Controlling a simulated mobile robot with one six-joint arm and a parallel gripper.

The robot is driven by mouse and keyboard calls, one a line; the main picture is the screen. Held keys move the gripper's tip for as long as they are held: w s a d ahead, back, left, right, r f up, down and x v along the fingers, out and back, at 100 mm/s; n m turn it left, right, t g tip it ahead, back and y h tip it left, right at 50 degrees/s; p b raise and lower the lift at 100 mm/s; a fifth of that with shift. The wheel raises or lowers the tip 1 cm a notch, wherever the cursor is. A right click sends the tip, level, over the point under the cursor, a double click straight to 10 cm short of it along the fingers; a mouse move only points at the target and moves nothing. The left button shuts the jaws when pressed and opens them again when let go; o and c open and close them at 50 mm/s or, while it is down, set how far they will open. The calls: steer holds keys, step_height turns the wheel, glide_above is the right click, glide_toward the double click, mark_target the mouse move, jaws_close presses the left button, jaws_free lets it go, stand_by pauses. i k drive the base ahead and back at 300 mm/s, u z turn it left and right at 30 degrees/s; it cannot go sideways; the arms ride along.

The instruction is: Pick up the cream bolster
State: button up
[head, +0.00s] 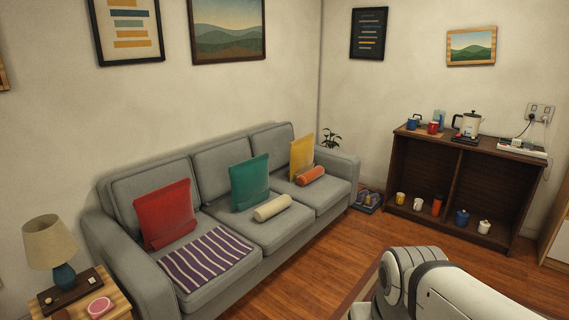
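The cream bolster (272,208) lies on the middle seat of the grey sofa (264,234), in front of the teal cushion (250,183). It is a short cylinder lying on its side, and nothing covers it in the head view. An orange bolster (311,176) lies on the seat to its right, in front of a yellow cushion (301,155). A white part of my arm shows at the bottom right, well apart from the sofa. My gripper is not in view.
A red cushion (164,213) and a striped blanket (206,257) are on the sofa's left seat. A side table with a lamp (51,243) stands at the left. A dark shelf (466,160) with mugs stands at the right. Wooden floor (325,247) in front of the sofa is clear.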

mark_target(262, 213)
steer(key=z, duration=0.05)
steer(key=i, duration=3.75)
steer(key=z, duration=0.35)
